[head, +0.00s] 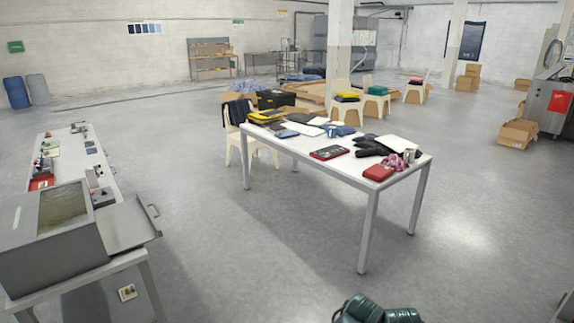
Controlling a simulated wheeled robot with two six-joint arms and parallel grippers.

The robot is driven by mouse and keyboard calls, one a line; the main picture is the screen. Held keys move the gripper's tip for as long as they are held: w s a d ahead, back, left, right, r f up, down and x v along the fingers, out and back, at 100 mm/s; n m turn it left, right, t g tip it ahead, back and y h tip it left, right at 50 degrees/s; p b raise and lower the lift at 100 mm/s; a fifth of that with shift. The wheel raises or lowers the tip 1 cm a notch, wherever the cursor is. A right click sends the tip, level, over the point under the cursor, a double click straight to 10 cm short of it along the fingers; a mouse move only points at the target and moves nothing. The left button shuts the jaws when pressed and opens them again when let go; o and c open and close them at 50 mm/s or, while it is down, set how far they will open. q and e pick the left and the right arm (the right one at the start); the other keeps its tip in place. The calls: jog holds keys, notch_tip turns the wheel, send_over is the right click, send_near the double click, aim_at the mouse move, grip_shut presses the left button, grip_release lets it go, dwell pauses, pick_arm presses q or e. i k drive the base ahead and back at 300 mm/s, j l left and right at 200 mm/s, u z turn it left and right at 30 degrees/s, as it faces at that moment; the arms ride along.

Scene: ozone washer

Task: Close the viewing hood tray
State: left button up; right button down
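The viewing hood (48,262) is a grey metal box with a tinted window in its sloped top, on a bench at the lower left. Its tray (128,225) sticks out from the hood's right side as a flat grey plate, so it stands open. A small bar handle (153,211) is on the tray's outer right edge. How much of the tray lies inside the hood is hidden. Neither of my grippers shows in the head view.
A white bench (82,143) with small instruments runs behind the hood. A white table (325,168) with clothes and cases stands centre. Dark green rounded objects (375,310) are at the bottom edge. The grey floor (240,255) between tray and table is clear.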

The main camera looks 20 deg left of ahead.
aim_at(124, 226)
jog(key=i+l+u, duration=0.1)
jog(key=i+u, duration=0.25)
jog(key=i, duration=1.45)
jog(key=i+u, duration=0.1)
jog(key=u, duration=2.1)
jog(key=i+l+u, duration=0.4)
jog(key=u, duration=0.25)
jog(key=i+l, duration=0.05)
jog(key=i, duration=0.05)
